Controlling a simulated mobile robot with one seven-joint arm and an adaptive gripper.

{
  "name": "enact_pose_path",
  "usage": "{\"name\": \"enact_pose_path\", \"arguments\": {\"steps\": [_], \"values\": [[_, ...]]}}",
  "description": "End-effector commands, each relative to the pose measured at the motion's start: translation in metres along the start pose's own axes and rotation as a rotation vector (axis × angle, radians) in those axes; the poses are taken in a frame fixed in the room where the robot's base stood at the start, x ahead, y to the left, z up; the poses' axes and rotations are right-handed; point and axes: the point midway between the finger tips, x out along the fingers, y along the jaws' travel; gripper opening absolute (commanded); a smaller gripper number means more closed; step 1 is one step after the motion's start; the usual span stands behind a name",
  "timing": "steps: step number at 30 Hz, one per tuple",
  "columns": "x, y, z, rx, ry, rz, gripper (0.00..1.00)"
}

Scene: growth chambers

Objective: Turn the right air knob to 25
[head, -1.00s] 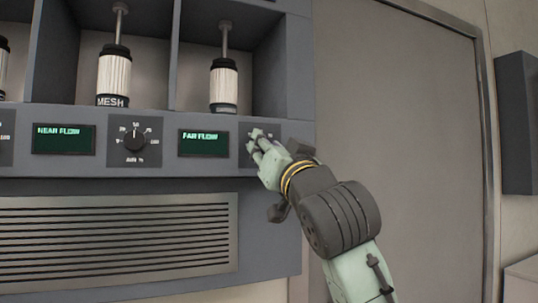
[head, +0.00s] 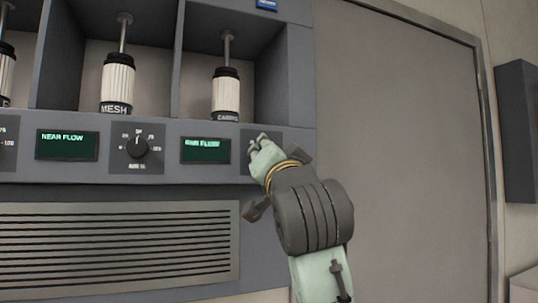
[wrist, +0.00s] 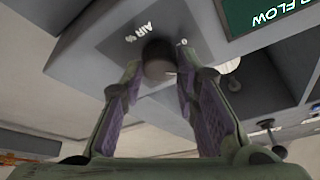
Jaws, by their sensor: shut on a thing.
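The right air knob (wrist: 158,58) is a dark round knob on a grey dial plate (wrist: 120,32) marked "AIR %" in the wrist view. My gripper (wrist: 159,72) is shut on this knob, with one finger on each side of it. In the head view my gripper (head: 262,150) covers the knob and most of its dial plate (head: 272,134), so the pointer and its setting are hidden. The far flow display (head: 206,150), a dark green screen, sits just left of the gripper. Its text is blurred.
Left of that display are another air knob (head: 137,147) and the near flow display (head: 67,145). Bays above hold white ribbed canisters (head: 117,84) and (head: 226,92). A vent grille (head: 120,245) lies below. A grey door (head: 400,130) stands to the right.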

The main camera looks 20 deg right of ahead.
Motion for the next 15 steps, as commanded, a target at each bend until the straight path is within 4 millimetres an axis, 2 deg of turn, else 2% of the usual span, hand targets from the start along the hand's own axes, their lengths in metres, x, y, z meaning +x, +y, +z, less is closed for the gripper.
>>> {"name": "enact_pose_path", "arguments": {"steps": [5,6,13,15], "values": [[0.0002,-0.0005,0.0,0.0,-0.001,-0.001,0.0],[0.0002,-0.0005,0.0,-0.001,0.0,-0.001,0.31],[0.0002,-0.0004,-0.0001,-0.001,0.0,-0.001,0.46],[0.0001,-0.0003,-0.0002,-0.001,0.0,-0.001,0.48]]}}
